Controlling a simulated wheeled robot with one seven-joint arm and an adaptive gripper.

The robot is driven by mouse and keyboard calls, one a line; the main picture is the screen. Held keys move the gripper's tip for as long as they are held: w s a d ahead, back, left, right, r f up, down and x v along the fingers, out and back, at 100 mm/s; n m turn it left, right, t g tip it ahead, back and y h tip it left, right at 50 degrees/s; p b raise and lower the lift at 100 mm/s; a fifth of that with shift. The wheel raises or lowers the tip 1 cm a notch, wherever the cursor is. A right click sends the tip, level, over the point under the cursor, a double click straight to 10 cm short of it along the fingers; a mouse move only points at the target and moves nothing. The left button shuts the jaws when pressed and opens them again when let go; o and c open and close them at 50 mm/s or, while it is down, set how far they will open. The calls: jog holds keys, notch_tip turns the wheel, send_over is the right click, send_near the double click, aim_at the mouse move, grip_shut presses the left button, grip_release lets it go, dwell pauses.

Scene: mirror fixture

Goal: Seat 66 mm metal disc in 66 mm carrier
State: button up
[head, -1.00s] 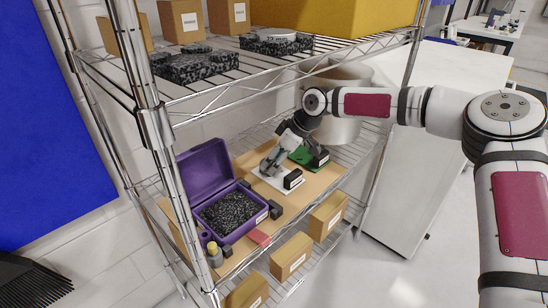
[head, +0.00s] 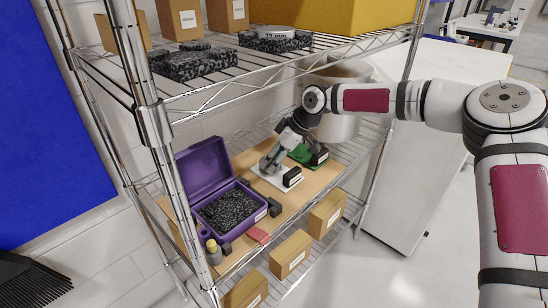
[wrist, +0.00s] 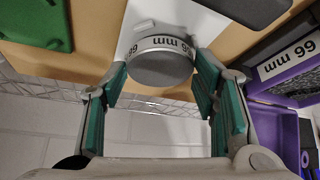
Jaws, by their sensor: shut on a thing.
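The round grey metal disc (wrist: 163,68) has a white band marked 66 mm, upside down in the wrist view. My gripper (wrist: 160,76) is shut on it, with a green-padded finger at each side. In the head view my gripper (head: 268,164) is low over a white plate (head: 291,186) bearing a black labelled block (head: 292,176). The white plate (wrist: 125,38) is right behind the disc in the wrist view. I cannot tell whether they touch. No carrier recess is visible; the gripper and disc hide part of the plate.
An open purple case (head: 203,168) with dark speckled filling stands to the left; its label (wrist: 288,62) reads 66 mm. A green plate (head: 300,153) with a black block is behind. A shelf post (head: 160,150) stands at left; the upper shelf is overhead.

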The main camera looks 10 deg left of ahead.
jog(key=shift+f, duration=0.55)
dwell(1.0)
jog(key=o, duration=1.3)
jog(key=shift+b, duration=0.3)
jog(key=shift+r+p, duration=0.75)
jog(key=shift+r, duration=0.8)
jog(key=o, duration=0.4)
jog(key=shift+o, duration=0.2)
